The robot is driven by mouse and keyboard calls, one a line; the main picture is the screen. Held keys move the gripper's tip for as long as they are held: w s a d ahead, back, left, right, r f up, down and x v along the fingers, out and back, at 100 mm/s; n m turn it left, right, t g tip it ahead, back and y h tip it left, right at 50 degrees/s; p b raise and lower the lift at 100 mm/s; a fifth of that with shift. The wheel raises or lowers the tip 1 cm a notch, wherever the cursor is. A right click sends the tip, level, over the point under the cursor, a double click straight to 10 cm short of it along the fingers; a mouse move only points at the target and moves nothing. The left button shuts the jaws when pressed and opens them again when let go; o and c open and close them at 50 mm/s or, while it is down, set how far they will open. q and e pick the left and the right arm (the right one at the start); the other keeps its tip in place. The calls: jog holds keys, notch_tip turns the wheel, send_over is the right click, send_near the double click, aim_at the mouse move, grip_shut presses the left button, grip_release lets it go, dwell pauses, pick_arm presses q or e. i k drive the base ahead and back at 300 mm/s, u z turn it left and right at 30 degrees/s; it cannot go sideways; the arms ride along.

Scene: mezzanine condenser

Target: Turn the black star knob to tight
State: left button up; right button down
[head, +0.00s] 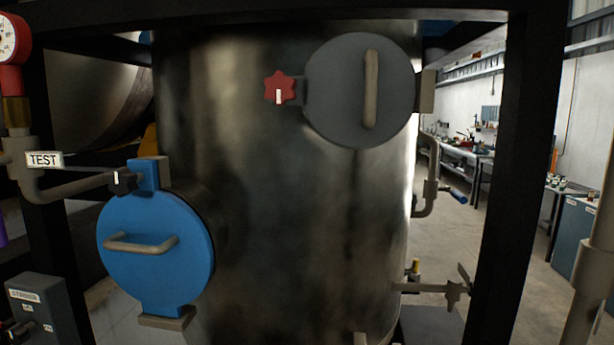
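The black star knob (122,182) sits at the upper left of the round blue hatch (150,275), beside a blue block at the hatch's top. It is small and dark, with a white mark on its face that stands about upright. The blue hatch has a level beige handle (140,243) and looks closed against the tank. A white TEST tag (44,160) hangs left of the knob. Neither of my grippers shows in the head view.
A red star knob (280,88) sits left of a round grey hatch (340,110) on the metal tank (290,220). Black frame posts (514,170) stand on both sides. A grey pipe (75,188) runs close to the black knob. A grey box (45,300) is at lower left.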

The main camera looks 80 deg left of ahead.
aim_at(123, 182)
jog(key=i, duration=0.4)
jog(key=u, duration=3.1)
